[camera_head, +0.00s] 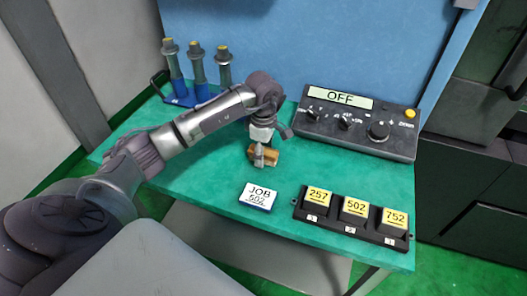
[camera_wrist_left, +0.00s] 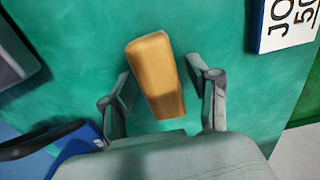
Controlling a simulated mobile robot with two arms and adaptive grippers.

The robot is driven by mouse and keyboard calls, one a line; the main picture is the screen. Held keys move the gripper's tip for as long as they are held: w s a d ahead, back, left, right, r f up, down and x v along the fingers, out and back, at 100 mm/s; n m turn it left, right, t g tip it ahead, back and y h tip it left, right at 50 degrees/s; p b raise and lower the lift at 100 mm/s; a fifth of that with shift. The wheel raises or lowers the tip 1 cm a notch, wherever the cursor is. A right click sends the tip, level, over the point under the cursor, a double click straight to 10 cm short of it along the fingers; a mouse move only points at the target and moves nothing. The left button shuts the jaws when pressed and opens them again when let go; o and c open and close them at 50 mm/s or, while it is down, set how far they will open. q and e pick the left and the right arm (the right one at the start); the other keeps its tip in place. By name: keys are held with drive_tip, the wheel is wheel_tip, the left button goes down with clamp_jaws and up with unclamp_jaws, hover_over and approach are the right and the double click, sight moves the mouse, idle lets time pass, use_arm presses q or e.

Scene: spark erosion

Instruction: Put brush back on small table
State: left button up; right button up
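The brush, a tan wooden block (camera_head: 272,156), is at the middle of the green small table (camera_head: 215,165). In the left wrist view the brush (camera_wrist_left: 155,72) lies between my left gripper's two fingers, slightly tilted. My left gripper (camera_head: 262,152) points down over it in the head view. Its fingers (camera_wrist_left: 160,75) stand apart on both sides of the brush, with a narrow gap visible on the right side. The brush's bristles cannot be made out. My right gripper is not in view.
A control box marked OFF (camera_head: 360,127) stands behind right. A blue rack (camera_head: 182,99) with several grey tools is at the back left. A JOB 502 card (camera_head: 258,196) and a black holder with numbered blocks (camera_head: 350,229) lie in front. A blue panel (camera_head: 300,40) rises behind.

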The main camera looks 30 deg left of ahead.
use_arm(q)
drive_tip(key=shift+r, duration=0.1)
wheel_tip(320, 180, up, 12)
drive_tip(key=b, duration=0.1)
drive_tip(key=shift+b, duration=0.4)
idle(0.5)
